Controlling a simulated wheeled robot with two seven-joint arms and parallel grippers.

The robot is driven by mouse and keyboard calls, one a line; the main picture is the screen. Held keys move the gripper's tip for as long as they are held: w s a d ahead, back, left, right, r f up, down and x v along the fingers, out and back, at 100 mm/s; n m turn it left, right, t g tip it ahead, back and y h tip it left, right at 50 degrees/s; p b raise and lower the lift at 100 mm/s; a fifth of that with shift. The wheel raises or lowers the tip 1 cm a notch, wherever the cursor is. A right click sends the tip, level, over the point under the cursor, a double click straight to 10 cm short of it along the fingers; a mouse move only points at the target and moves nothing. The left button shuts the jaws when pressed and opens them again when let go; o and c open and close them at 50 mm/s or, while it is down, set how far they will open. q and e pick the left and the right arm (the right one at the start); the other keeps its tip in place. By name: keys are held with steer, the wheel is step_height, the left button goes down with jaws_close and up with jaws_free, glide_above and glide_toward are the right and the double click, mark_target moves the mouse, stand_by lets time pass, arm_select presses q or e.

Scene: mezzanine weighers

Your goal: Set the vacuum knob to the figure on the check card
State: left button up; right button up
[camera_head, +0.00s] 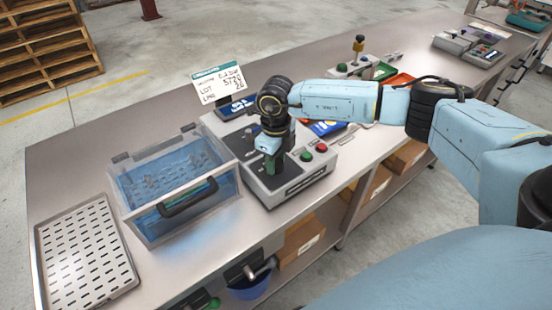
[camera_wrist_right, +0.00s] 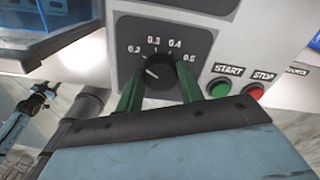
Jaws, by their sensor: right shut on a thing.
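The round black vacuum knob (camera_wrist_right: 160,73) sits on a dark dial plate with white figures, 0.2, 0.3 and 0.4 among them. A short white mark shows on the knob's left side; I cannot tell exactly which figure it points at. The green fingers of my right gripper (camera_wrist_right: 160,92) stand either side of the knob, shut on it. In the head view my right gripper (camera_head: 272,162) hides the knob. The check card (camera_head: 219,84) stands behind the machine, with handwriting too small to read surely. My left gripper is not in view.
The machine (camera_head: 303,180) has a green START button (camera_wrist_right: 219,88) and a red STOP button (camera_wrist_right: 255,92) right of the dial. A clear blue water tank (camera_head: 138,230) and a slotted tray (camera_head: 75,255) stand to the left. Bare bench lies behind the tank.

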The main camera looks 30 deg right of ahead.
steer(key=m, duration=0.4)
steer(key=shift+r+m+p, duration=0.1)
steer(key=shift+m+p, duration=0.2)
steer(key=shift+p, duration=0.05)
steer(key=m, duration=0.3)
steer(key=shift+m+p, duration=0.4)
steer(key=m+p, duration=0.1)
steer(key=m, duration=0.2)
steer(key=shift+m+p, duration=0.65)
steer(key=shift+m, duration=1.45)
steer(key=o, duration=1)
